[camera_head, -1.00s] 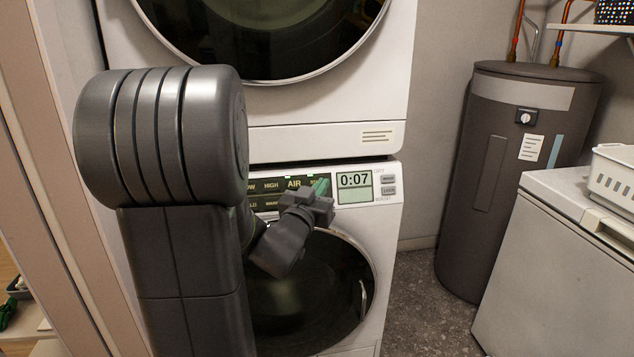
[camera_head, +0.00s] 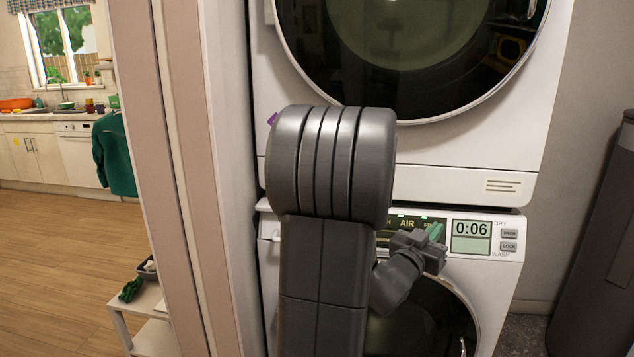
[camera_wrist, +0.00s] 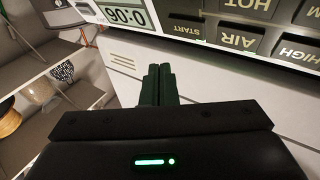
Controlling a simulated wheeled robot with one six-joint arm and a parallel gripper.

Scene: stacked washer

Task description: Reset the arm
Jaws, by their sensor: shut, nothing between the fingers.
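My gripper (camera_head: 436,232) is in front of the washer's control panel, just left of the display (camera_head: 471,229) that reads 0:06. That view is upside down relative to the panel, showing the START, AIR, HOT and HIGH buttons (camera_wrist: 236,38) and part of the display (camera_wrist: 125,15). Whether the fingertips touch the panel cannot be told. My arm hides the left part of the panel and of the lower round door (camera_head: 430,315).
The upper machine (camera_head: 460,160) stands directly over the lower one. A door frame (camera_head: 180,180) is close on the left. Beyond it are a low white shelf (camera_head: 150,305) and open wooden floor (camera_head: 60,240). A dark tank (camera_head: 600,240) stands at the right.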

